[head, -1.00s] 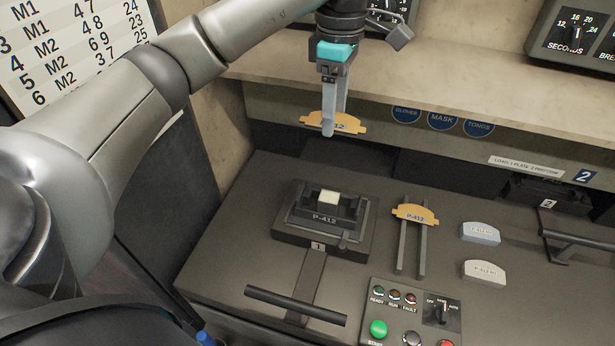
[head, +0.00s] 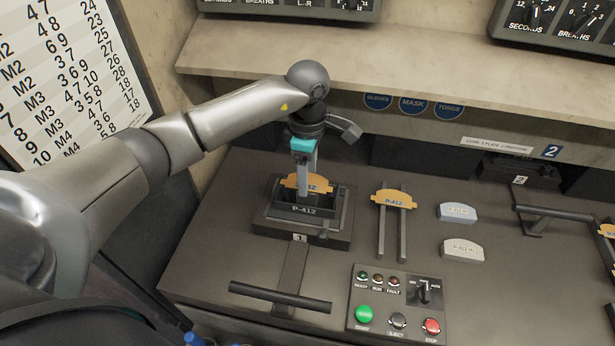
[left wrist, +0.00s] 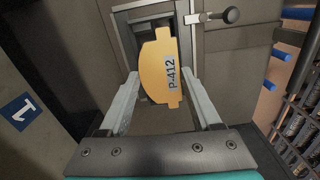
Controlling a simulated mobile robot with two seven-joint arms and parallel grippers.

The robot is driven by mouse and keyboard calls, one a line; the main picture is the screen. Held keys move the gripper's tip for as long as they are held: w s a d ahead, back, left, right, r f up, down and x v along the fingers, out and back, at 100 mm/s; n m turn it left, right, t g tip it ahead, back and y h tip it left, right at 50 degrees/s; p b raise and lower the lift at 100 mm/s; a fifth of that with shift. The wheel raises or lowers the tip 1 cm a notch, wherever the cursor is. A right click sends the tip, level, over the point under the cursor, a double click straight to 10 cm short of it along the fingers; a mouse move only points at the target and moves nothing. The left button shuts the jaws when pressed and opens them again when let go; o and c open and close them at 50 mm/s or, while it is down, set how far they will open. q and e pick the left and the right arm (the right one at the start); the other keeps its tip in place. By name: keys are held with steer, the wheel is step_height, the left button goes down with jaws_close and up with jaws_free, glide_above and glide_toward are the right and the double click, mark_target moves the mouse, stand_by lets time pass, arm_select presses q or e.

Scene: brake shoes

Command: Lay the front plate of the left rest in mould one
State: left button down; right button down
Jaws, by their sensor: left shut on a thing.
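My left gripper (head: 303,192) is shut on an orange-tan plate (head: 290,182) marked P-412. In the left wrist view the plate (left wrist: 155,68) lies between the two fingers, over the mould's opening (left wrist: 128,30). Whether the plate touches the mould I cannot tell. The pale block inside the mould is hidden. Another orange P-412 plate (head: 392,198) sits on the two-rail left rest (head: 381,235). My right gripper is not in view.
Two grey pads (head: 456,212) lie right of the rest. A control panel (head: 398,303) with buttons and the mould's handle bar (head: 280,297) are in front. A shelf (head: 400,75) overhangs behind. Mould two's handle (head: 553,213) is at right.

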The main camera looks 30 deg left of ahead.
arm_select(q)
steer(key=shift+f, duration=0.75)
steer(key=c, duration=0.5)
jaws_free()
steer(key=shift+f, duration=0.15)
steer(key=o, duration=0.4)
